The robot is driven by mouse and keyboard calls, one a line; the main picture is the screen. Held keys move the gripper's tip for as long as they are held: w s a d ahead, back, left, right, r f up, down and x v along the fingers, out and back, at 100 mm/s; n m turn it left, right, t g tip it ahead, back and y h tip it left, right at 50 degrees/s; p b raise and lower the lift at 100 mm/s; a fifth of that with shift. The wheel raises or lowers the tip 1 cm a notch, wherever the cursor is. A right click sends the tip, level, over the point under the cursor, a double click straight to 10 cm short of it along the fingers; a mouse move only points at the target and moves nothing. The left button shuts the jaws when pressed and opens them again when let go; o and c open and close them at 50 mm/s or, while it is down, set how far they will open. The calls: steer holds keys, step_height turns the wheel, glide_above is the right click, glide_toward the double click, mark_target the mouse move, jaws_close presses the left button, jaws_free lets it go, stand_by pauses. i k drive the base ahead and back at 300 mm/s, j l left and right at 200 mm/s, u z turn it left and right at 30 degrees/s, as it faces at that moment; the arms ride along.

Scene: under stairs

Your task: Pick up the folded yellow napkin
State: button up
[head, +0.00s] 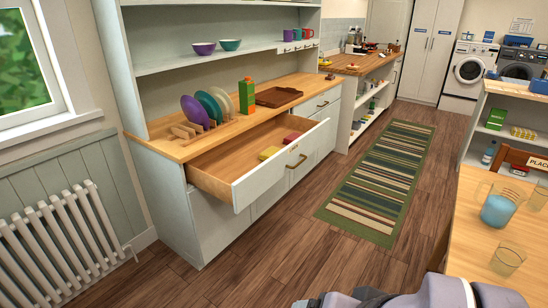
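A small yellow folded item (269,153), which looks like the napkin, lies inside the open drawer (270,187). It is flat on the drawer floor, towards the front panel, which hides part of its surroundings. A red folded item (292,137) lies just behind it to the right, apart or nearly touching; I cannot tell which. My gripper is not clearly in view. Only grey-violet links of my arm show along the bottom edge, well away from the drawer.
The drawer sticks out from a cabinet whose wooden top (255,117) holds a rack of plates (207,108), a green carton (246,96) and a brown tray (278,96). A striped rug (382,177) lies on open floor. A table (480,240) with a jug (499,205) stands right.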

mark_target(265, 155)
steer(key=i+l, duration=0.15)
steer(key=i, duration=2.9)
